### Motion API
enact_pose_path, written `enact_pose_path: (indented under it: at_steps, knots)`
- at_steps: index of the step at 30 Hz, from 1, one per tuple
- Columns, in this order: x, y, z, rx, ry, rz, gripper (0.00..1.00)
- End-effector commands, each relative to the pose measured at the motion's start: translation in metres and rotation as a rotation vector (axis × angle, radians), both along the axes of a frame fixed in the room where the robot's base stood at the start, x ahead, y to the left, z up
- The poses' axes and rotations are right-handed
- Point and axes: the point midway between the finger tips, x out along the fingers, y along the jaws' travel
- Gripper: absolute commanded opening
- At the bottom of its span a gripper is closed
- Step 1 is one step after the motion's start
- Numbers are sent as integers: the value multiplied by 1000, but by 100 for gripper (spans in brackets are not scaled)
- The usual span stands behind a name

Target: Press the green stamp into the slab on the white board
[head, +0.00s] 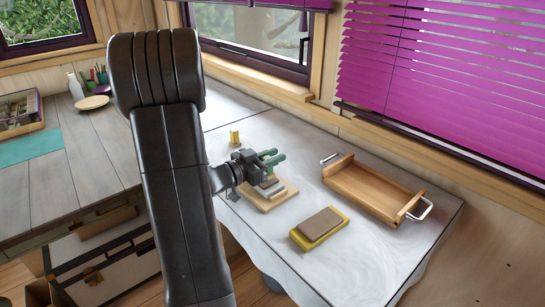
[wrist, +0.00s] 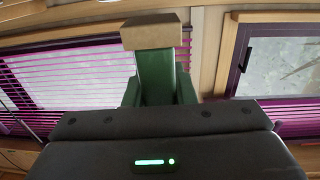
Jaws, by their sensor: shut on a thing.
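My gripper (head: 264,161) is level, low over the table, and shut on the green stamp (wrist: 155,78). In the wrist view the stamp shows as a green stem with a tan block (wrist: 152,35) at its far end. That view looks upside down, so the block is at the stamp's lower end. Below my gripper in the head view is a pale grey slab (head: 273,190) on a light board (head: 284,198), which looks wooden rather than white. My gripper hides part of the slab. I cannot tell whether the stamp touches it.
A yellow board (head: 304,243) with a brown slab (head: 321,222) lies to the right. Behind it is a wooden tray (head: 372,192) with metal handles. A small yellow block (head: 235,138) stands behind my gripper. The table's front right is clear.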

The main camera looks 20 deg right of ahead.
Motion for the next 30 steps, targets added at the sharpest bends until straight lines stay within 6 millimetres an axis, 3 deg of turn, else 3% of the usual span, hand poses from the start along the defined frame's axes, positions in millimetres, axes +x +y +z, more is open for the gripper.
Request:
enact_pose_path:
  at_steps: [30]
  knots:
    - [0,0,-13,0,0,0,9]
